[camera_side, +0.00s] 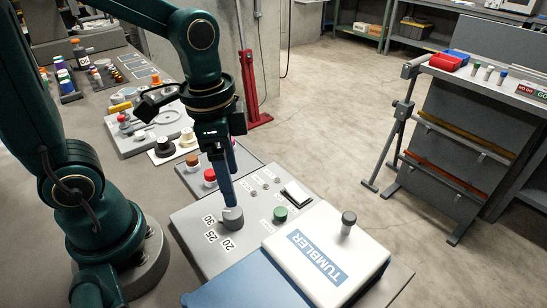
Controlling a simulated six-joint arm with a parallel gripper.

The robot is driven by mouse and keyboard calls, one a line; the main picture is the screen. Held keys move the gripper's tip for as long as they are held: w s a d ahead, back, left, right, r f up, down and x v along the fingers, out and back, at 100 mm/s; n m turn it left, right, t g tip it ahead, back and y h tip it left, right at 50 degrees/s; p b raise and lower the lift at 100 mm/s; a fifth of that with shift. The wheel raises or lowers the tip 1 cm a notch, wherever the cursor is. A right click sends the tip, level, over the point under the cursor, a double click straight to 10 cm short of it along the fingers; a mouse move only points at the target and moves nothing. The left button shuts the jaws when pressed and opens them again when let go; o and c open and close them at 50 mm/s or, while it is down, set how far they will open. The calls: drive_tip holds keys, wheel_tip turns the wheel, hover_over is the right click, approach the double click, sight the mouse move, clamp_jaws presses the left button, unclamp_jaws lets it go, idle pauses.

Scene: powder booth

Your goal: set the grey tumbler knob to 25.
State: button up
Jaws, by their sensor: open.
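The far finger is largely hidden behind the near one, so I cannot tell whether the fingers touch the knob.
A green knob (280,214) and small grey buttons lie right of my gripper on the panel. Red and brown knobs (210,177) stand close behind my gripper. The floor to the right is clear up to a rack.

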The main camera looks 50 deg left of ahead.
sight(232, 211)
drive_tip(key=shift+s+d+f+g, duration=0.1)
drive_tip(key=shift+s+f+g, duration=0.1)
drive_tip(key=shift+f+g, duration=0.65)
drive_tip(key=shift+t, duration=0.25)
drive_tip(key=shift+f, duration=2.7)
drive_tip(key=shift+c, duration=0.3)
clamp_jaws()
